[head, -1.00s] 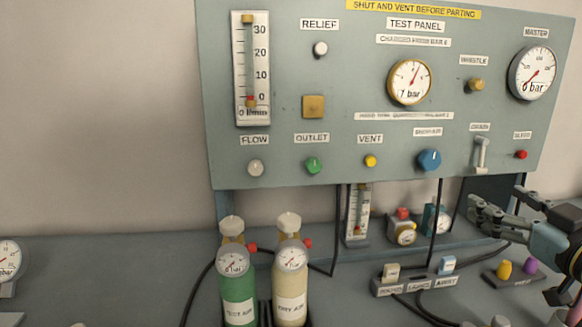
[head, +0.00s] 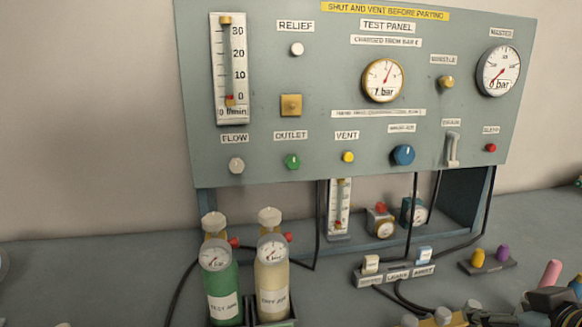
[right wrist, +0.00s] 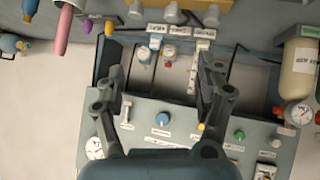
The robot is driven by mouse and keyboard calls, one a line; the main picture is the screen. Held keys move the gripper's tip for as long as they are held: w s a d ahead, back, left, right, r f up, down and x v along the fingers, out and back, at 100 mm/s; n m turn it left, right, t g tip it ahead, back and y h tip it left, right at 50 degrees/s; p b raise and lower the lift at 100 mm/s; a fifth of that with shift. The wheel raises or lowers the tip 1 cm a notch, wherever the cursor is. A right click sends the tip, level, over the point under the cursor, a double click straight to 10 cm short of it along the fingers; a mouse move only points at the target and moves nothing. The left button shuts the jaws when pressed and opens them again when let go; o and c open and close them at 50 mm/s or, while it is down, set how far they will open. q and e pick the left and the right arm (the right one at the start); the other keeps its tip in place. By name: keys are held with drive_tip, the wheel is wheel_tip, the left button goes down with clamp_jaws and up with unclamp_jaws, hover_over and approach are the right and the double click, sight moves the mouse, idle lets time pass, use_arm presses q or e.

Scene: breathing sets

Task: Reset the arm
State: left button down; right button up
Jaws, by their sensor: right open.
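My right gripper (right wrist: 160,88) shows in the right wrist view with its two dark fingers spread wide apart and nothing between them. Beyond the fingers is the grey-green test panel (right wrist: 175,108), upside down in that view, with its blue knob (right wrist: 162,119) and green knob (right wrist: 239,134). The test panel also stands in the head view (head: 330,90), its dial reading near 1 bar and its master gauge (head: 498,70) near 0. My right gripper is not clearly visible in the head view. My left gripper is in neither view.
A green cylinder (head: 223,290) and a cream cylinder (head: 271,285) stand in front of the panel. A label block (head: 395,273) and a small holder with yellow and purple plugs (head: 487,265) lie to the right. Black hoses run down from the panel. The bench at left is mostly clear.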

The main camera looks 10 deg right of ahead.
drive_tip(key=s+a+f+g+y, duration=0.1)
drive_tip(key=s+a+f+g, duration=0.15)
drive_tip(key=s, duration=0.45)
drive_tip(key=s+a+f+g+y, duration=0.1)
drive_tip(key=s+a+g, duration=0.3)
drive_tip(key=s, duration=0.3)
drive_tip(key=s+d+f+b, duration=0.1)
drive_tip(key=f+b, duration=0.2)
drive_tip(key=f, duration=0.9)
drive_tip(key=s+d+f+g+b, duration=0.1)
drive_tip(key=f+b, duration=0.2)
drive_tip(key=f, duration=1)
drive_tip(key=s+d+f+b, duration=0.1)
drive_tip(key=s+f+b, duration=0.15)
drive_tip(key=f, duration=0.95)
drive_tip(key=s+f+g+b, duration=0.1)
drive_tip(key=s+f+b, duration=0.5)
drive_tip(key=s+f, duration=1)
wheel_tip(320, 180, down, 4)
drive_tip(key=shift+s+d+r, duration=0.2)
drive_tip(key=shift+s+d, duration=0.1)
drive_tip(key=shift+d, duration=0.1)
drive_tip(key=shift+g, duration=0.25)
